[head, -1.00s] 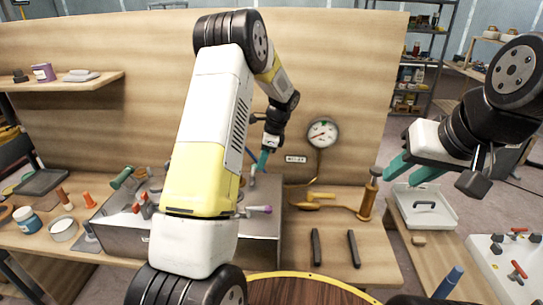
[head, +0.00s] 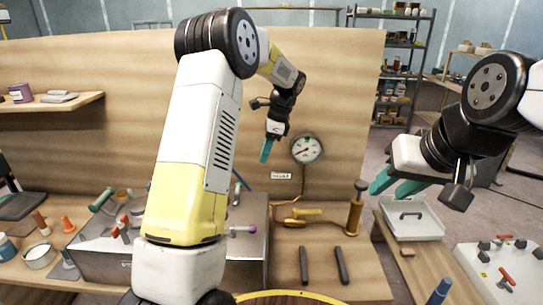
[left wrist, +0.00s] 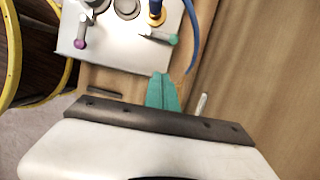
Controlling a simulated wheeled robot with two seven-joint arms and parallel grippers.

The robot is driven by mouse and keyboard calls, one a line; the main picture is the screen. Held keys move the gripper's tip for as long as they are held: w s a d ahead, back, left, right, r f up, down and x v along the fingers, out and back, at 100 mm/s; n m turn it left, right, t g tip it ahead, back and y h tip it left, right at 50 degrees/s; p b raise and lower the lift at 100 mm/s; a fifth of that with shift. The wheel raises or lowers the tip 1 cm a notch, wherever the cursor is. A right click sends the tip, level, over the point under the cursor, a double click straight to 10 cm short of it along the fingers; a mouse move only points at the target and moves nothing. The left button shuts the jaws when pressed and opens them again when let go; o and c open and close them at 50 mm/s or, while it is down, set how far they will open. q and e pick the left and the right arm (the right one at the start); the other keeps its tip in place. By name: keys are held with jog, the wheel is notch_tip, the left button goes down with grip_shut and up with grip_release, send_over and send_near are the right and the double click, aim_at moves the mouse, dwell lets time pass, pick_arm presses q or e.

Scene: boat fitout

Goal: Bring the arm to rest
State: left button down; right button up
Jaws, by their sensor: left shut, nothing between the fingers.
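My left gripper (head: 265,151) is raised in front of the wooden back panel, left of the pressure gauge. Its teal fingers are together and empty, pointing down. In the left wrist view the closed fingertips (left wrist: 163,92) show over the bench, with the metal box (left wrist: 105,50) and its valves beyond. My right gripper (head: 396,187) is at the right, above the white case; its two teal fingers are apart with nothing visible between them. My left arm covers part of the metal box (head: 255,255) in the head view.
The gauge (head: 306,149) is on the back panel (head: 340,90). A brass hand pump (head: 355,212) and two dark bars (head: 341,265) are on the bench. A white case (head: 425,222) lies on the right-hand bench. A shelf (head: 60,103) is at left.

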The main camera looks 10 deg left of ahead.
pick_arm(q)
jog(key=s+a+r+n+t+h, duration=0.1)
jog(key=s+r+n+t+h, duration=0.2)
jog(key=s+r+n, duration=0.75)
jog(key=s+r+n+t+h, duration=0.1)
jog(key=s+n+t, duration=0.1)
jog(key=s, duration=0.8)
jog(key=s+d+r+n+t+h, duration=0.1)
jog(key=s+n, duration=0.1)
jog(key=s, duration=0.9)
jog(key=shift+d+n+t+h, duration=0.25)
jog(key=shift+n+t+h, duration=0.05)
jog(key=shift+n+t, duration=0.1)
